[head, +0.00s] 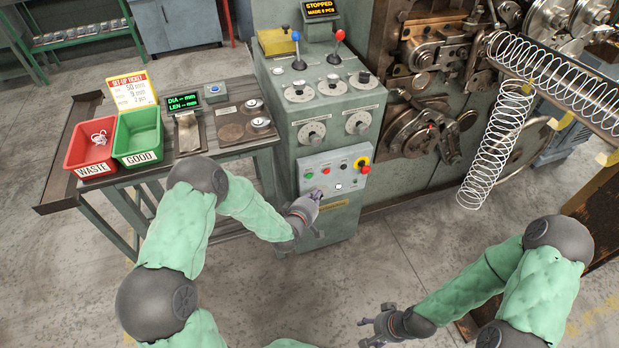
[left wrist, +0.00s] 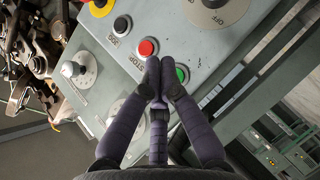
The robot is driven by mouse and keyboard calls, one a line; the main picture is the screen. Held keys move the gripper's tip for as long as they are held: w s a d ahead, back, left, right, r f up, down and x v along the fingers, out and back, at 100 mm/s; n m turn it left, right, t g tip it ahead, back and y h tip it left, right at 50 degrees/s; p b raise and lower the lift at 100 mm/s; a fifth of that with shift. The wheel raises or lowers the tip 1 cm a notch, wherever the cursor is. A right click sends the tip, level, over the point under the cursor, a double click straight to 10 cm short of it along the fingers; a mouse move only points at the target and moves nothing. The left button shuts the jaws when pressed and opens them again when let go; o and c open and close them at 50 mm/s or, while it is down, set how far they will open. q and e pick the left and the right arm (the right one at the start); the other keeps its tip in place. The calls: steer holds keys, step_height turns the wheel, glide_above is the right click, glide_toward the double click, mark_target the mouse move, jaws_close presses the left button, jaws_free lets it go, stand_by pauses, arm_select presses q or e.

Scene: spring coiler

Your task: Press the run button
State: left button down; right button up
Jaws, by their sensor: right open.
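The control panel (head: 335,176) on the front of the green machine carries a row of buttons. In the left wrist view a green button (left wrist: 182,74) sits just right of my left gripper's fingertips, partly covered by them; its label is hidden, so I cannot read which is marked run. A red button (left wrist: 147,47) is just left of the fingertips. My left gripper (left wrist: 159,72) is shut and empty, fingertips together in front of the panel; I cannot tell whether they touch it. It also shows in the head view (head: 316,196). My right gripper (head: 369,328) is open and empty, low over the floor.
A black button (left wrist: 122,25) and a red-and-yellow emergency stop (head: 361,164) share the panel. The machine display (head: 320,8) reads STOPPED. A side table with a red waste bin (head: 90,144) and green good bin (head: 138,134) stands left. A coiled spring (head: 497,145) hangs at right.

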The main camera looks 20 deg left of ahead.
arm_select(q)
steer(key=shift+w+a+b, duration=0.35)
steer(key=shift+w+a, duration=0.3)
steer(key=shift+w, duration=0.25)
steer(key=shift+w+a+b, duration=0.3)
steer(key=shift+w+a, duration=0.35)
steer(key=shift+w, duration=0.2)
steer(key=shift+w, duration=0.1)
steer(key=shift+w+a, duration=0.25)
steer(key=shift+w+a+b, duration=0.25)
steer(key=shift+w+b, duration=0.05)
steer(key=shift+b, duration=0.2)
stand_by(0.7)
steer(key=shift+s+d+r, duration=0.1)
steer(key=shift+s+d, duration=0.05)
stand_by(0.3)
steer(key=shift+s+d, duration=0.35)
steer(key=shift+s, duration=0.15)
steer(key=shift+s+d+p, duration=0.25)
steer(key=shift+s+d, duration=0.5)
steer(key=shift+s, duration=0.3)
steer(key=shift+s+d+p, duration=0.2)
steer(key=shift+s+d, duration=0.5)
steer(key=shift+s, duration=0.3)
